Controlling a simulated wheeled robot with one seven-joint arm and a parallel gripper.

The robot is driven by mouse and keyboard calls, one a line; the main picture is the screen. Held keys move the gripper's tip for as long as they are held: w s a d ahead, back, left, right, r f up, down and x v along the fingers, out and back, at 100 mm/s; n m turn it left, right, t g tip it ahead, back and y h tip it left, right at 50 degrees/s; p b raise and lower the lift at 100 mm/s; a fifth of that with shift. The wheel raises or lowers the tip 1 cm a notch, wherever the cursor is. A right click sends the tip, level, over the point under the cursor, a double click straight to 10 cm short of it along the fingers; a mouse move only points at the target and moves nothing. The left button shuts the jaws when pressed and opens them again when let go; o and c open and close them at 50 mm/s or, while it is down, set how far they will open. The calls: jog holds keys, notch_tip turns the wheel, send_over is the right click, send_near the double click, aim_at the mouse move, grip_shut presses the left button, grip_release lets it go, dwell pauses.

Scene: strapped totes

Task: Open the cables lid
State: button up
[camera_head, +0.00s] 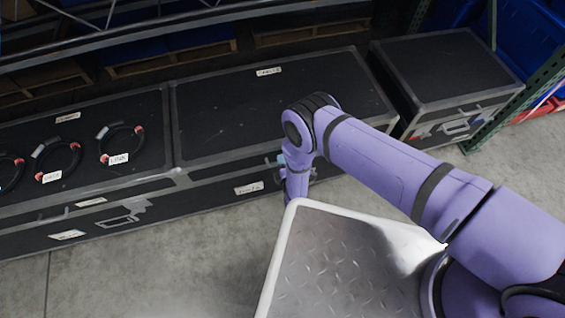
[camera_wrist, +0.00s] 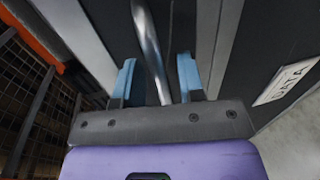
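The middle black case has a shut, flat lid (camera_head: 250,110) with a white label (camera_head: 268,71) near its back edge; the label seems to read CABLES. A second label (camera_head: 249,188) is on its front face; in the wrist view it reads DATA (camera_wrist: 286,82). My gripper (camera_head: 284,160) is at the front edge of this case, mostly hidden by my arm in the head view. In the wrist view my gripper (camera_wrist: 156,80) has its blue fingers apart, with a metal bar (camera_wrist: 150,45) running between them. Gaps show on both sides of the bar.
Another black case (camera_head: 80,145) on the left carries several cable coils (camera_head: 122,143) on its lid. A separate black case (camera_head: 445,70) stands at the right beside a green rack post (camera_head: 510,105). Pallets and a shelf beam are behind. The concrete floor in front at left is clear.

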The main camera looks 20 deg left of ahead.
grip_shut()
jog(key=shift+r, duration=0.1)
